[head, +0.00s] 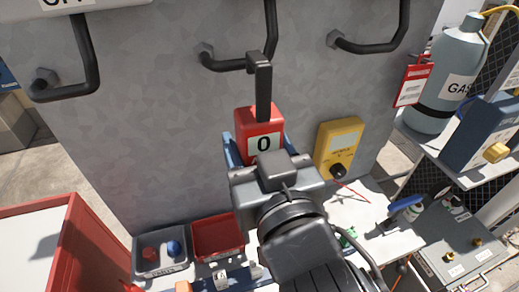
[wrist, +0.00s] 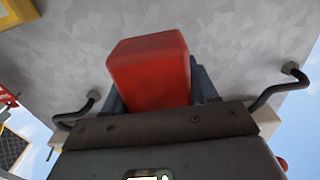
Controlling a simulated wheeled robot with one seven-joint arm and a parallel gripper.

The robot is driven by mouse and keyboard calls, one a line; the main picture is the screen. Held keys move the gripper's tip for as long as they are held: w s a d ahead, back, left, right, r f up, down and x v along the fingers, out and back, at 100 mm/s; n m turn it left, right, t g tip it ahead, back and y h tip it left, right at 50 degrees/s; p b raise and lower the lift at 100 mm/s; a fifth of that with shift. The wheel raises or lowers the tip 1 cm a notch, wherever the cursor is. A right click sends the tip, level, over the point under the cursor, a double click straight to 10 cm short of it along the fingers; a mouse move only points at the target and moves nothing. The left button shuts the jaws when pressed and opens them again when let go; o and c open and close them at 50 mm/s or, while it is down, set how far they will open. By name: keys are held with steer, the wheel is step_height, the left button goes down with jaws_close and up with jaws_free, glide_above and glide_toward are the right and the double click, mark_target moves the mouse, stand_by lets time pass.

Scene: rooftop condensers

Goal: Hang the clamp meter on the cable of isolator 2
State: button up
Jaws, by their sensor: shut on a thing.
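The clamp meter (head: 259,127) is a red block with a "0" display and a black hook rising from its top. My gripper (head: 256,151) is shut on its sides with blue-grey fingers and holds it upright before the grey wall. In the head view the hook's top overlaps the middle black cable (head: 228,64); I cannot tell whether it is around it, touching or in front. In the wrist view the red meter (wrist: 150,72) fills the space between the fingers; its hook is hidden. Isolator numbers are not readable.
Other black cables loop at left (head: 90,75) and right (head: 375,47). A yellow meter (head: 338,148) stands against the wall at right. Below are a grey tray (head: 160,265) and a red tray (head: 218,237). A gas bottle (head: 450,75) stands on the right shelf.

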mark_target(235, 102)
steer(key=shift+p+x, duration=0.35)
steer(key=shift+x, duration=3.6)
steer(key=shift+f+b, duration=0.65)
steer(key=shift+f, duration=0.15)
steer(key=shift+s, duration=0.1)
steer(key=o, duration=1.3)
steer(key=shift+c, duration=0.2)
steer(key=shift+d+f, duration=0.1)
